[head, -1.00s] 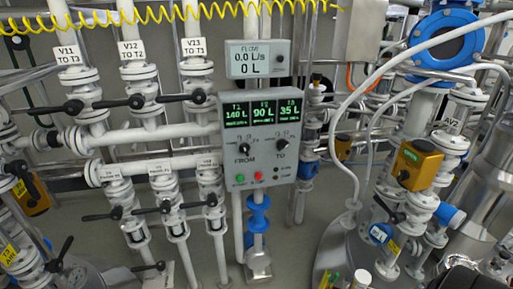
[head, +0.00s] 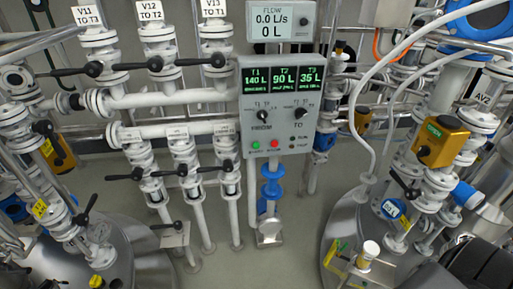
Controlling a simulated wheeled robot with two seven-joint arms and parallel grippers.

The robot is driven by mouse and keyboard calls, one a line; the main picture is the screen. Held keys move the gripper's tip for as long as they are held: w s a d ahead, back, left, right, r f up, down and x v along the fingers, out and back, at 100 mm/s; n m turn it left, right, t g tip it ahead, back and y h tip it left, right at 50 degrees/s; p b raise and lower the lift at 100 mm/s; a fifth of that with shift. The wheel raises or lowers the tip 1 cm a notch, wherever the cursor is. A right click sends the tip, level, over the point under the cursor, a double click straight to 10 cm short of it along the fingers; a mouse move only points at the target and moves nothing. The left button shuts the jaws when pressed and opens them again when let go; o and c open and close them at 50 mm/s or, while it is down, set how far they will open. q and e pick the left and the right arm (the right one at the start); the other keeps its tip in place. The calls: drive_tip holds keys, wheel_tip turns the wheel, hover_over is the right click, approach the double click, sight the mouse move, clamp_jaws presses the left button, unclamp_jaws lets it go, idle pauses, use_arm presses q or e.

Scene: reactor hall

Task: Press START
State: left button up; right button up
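The grey control panel (head: 318,122) stands upright in the middle of the head view. Its green START button (head: 255,145) is at the lower left of the panel face, with the red STOP button (head: 274,144) just to its right. Above them are the FROM knob (head: 264,115) and the TO knob (head: 301,114). The green screens (head: 284,78) read T1 140 L, T2 90 L and T3 35 L.
The flow display (head: 281,20) above reads 0.0 L/s and 0 L. White pipes and valves with black handles (head: 182,170) fill the left. A steel tank (head: 340,222) and a yellow actuator (head: 441,142) stand at right. Bare floor (head: 235,268) lies below the panel.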

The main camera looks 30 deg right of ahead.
clamp_jaws()
idle(1.4)
